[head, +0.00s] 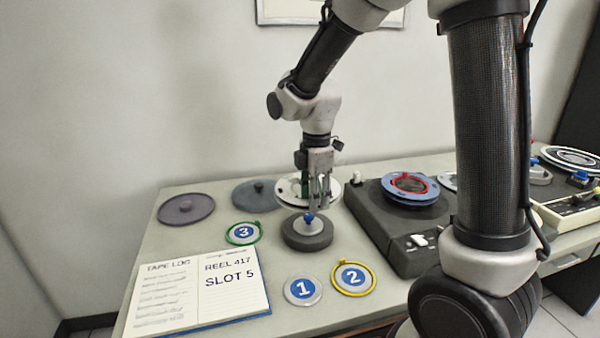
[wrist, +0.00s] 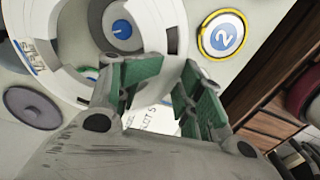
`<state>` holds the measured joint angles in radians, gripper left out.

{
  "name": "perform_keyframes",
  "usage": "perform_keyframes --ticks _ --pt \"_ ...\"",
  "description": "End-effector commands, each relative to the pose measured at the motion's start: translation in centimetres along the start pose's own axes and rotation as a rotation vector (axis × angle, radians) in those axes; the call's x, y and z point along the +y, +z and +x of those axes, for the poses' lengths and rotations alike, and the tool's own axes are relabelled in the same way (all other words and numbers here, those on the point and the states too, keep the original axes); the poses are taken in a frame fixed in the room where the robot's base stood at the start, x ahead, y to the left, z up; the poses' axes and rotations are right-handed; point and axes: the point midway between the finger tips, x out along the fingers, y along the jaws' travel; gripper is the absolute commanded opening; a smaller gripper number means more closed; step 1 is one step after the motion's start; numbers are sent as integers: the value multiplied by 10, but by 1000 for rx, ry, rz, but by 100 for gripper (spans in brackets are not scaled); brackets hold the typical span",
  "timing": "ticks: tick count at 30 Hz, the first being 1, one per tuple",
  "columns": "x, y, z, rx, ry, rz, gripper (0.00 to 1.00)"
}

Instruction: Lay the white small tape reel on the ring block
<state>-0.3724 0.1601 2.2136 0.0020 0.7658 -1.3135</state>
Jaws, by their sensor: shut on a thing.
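The white small tape reel (head: 289,192) is in my gripper (head: 319,198), held roughly level behind the ring block in the head view. My fingers cover part of it, and their grip on its edge is not clear. In the wrist view the reel (wrist: 172,20) fills the upper left beside the green finger pads (wrist: 165,88). The ring block (head: 307,239) is a dark round block on the table with a light top and a blue knob (head: 308,216). The reel appears above and behind it, not seated on it; the exact gap cannot be told.
Number discs 1 (head: 303,291), 2 (head: 353,278) and 3 (head: 243,232) lie around the block, with an open log (head: 200,295) at front left. A purple-grey reel (head: 186,208) and a dark grey reel (head: 256,193) lie behind. A tape deck (head: 385,227) stands close right.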

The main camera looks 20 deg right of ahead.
Motion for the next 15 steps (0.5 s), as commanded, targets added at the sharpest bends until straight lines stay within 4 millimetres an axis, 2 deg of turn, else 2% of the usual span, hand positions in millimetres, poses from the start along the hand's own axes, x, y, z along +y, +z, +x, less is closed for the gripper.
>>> perform_keyframes --ticks 2,8,15 --pt "-5 1 6 0 1 -11 0" --pt "1 0 17 0 0 -38 0" --pt "0 0 42 0 -1 -37 0"
